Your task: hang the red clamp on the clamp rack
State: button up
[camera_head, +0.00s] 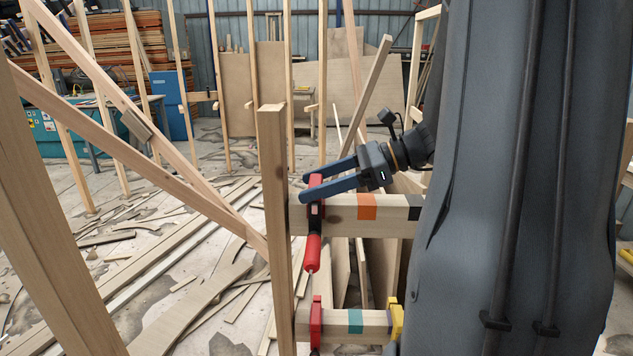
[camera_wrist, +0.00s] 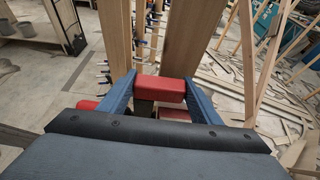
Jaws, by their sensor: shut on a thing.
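The red clamp (camera_head: 313,252) is upright at the left end of the upper wooden beam, close to the post. Its red handle hangs below the beam, and its top is between my gripper's blue fingers. My gripper (camera_head: 307,180) reaches in from the right just above the beam and is shut on the clamp's top. In the wrist view, a red block of the clamp (camera_wrist: 160,89) spans the fingertips. The post with two banded beams looks like the clamp rack (camera_head: 342,214). I cannot tell whether the clamp's weight rests on the beam.
The lower beam (camera_head: 373,322) carries another red clamp (camera_head: 316,318) and a yellow clamp (camera_head: 397,322). The upright post (camera_head: 273,190) stands just left of my fingers. Slanted timbers (camera_head: 130,130) stand at the left. Loose boards litter the floor.

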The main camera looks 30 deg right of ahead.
jog(key=shift+f, duration=0.25)
jog(key=o, duration=1.8)
jog(key=shift+c, duration=0.2)
jog(key=b+v, duration=0.1)
jog(key=v, duration=0.7)
jog(key=shift+b, duration=0.4)
jog(key=shift+s+a, duration=0.1)
